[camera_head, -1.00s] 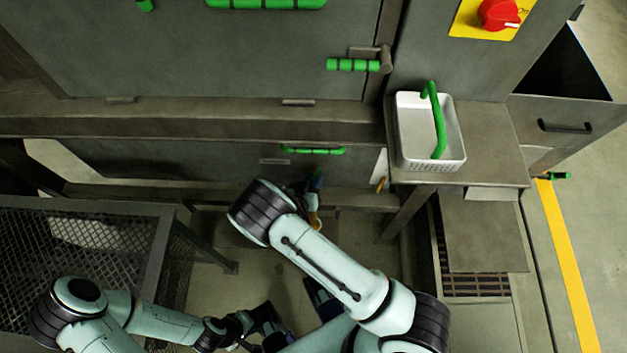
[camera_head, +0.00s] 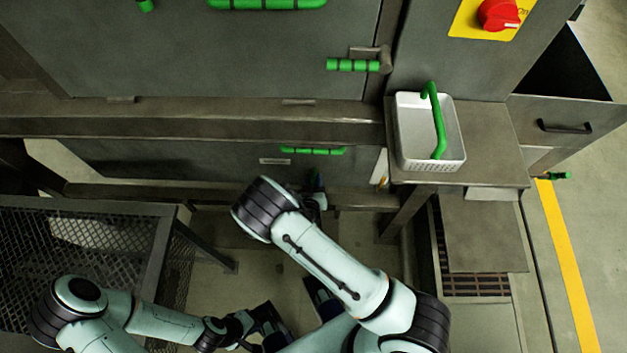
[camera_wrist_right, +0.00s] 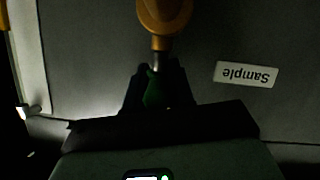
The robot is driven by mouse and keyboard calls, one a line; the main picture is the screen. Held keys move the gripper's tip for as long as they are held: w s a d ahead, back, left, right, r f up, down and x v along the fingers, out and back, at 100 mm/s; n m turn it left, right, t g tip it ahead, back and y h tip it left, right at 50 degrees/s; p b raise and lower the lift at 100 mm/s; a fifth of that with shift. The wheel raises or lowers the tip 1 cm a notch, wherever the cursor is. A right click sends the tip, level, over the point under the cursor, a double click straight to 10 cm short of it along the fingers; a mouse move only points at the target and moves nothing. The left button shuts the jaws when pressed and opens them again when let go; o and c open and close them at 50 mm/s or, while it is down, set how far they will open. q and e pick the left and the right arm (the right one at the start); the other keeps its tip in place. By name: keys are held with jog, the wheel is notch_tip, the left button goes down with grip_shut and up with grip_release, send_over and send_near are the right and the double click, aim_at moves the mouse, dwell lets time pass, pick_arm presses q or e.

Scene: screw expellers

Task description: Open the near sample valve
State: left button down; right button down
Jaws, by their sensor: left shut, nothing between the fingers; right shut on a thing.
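The sample valve shows in the right wrist view as a brass body (camera_wrist_right: 164,14) with a short metal stem and a green handle (camera_wrist_right: 152,92). A white label reading "Sample" (camera_wrist_right: 247,74), upside down, is beside it. My right gripper (camera_wrist_right: 153,82) is shut on the green handle, with a dark finger on each side. In the head view my right gripper (camera_head: 318,188) is low by the machine front, partly hidden behind my forearm. My left gripper (camera_head: 268,328) is shut and empty at the bottom, away from the valve.
A white basket (camera_head: 460,160) with a green handle stands on a ledge at right. A mesh-sided frame (camera_head: 150,250) is at left. A green bar handle (camera_head: 312,150) is above my right gripper. A red switch (camera_head: 498,14) is at top right.

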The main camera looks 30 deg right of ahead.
jog(key=c, duration=1)
grip_release()
jog(key=shift+c, duration=0.2)
jog(key=v, duration=1.3)
jog(key=shift+s+p, duration=0.2)
jog(key=shift+p, duration=0.25)
